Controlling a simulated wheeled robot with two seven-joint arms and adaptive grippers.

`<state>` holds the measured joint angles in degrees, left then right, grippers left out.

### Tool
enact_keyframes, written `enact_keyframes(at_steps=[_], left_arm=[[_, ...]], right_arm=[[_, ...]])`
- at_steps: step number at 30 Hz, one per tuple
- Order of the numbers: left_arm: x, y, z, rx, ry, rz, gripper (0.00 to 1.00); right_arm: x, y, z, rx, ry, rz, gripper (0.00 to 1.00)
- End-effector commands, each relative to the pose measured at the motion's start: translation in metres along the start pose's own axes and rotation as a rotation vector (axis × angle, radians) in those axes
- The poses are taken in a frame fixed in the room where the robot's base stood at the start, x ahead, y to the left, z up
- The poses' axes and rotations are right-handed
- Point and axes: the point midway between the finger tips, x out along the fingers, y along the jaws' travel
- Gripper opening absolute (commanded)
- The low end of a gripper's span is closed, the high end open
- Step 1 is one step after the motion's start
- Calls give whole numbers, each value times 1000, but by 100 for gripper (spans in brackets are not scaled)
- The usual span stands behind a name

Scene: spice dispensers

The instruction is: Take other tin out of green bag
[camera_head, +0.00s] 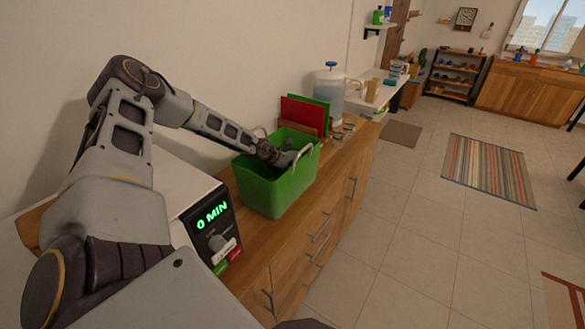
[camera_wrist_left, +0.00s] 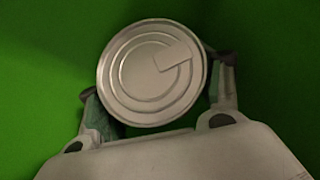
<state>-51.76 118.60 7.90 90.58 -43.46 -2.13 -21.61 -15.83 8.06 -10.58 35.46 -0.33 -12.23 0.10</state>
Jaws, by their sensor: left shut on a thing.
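The green bag (camera_head: 273,193) stands upright on the wooden counter, with a handle at each end. My left gripper (camera_head: 288,157) reaches down into it, and the bag's wall hides the fingertips in the head view. In the left wrist view a silver tin (camera_wrist_left: 150,72) sits between the two fingers of the left gripper (camera_wrist_left: 158,90), its round ringed end facing the camera. The fingers are shut on its sides. Green bag walls surround it. The tin cannot be seen in the head view. My right gripper is not in view.
A microwave (camera_head: 212,230) showing "0 MIN" stands left of the bag. Behind the bag are red and green boards (camera_head: 302,114) and a water dispenser (camera_head: 329,92). Wooden counter (camera_head: 340,152) extends right of the bag, with open floor beyond its front edge.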

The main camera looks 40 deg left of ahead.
Motion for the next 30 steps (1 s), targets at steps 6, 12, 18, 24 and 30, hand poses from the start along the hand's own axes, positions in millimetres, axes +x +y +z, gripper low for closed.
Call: enact_keyframes(at_steps=[6,12,18,24,30], left_arm=[[0,0,2,0,-3,0,27],[-2,0,4,1,-3,0,27],[-7,-1,10,2,-4,0,27],[-16,0,20,1,-4,0,27],[-29,0,34,2,-5,0,27]], right_arm=[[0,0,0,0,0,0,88],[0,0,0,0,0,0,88],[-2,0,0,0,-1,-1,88],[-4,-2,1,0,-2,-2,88],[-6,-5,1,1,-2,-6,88]])
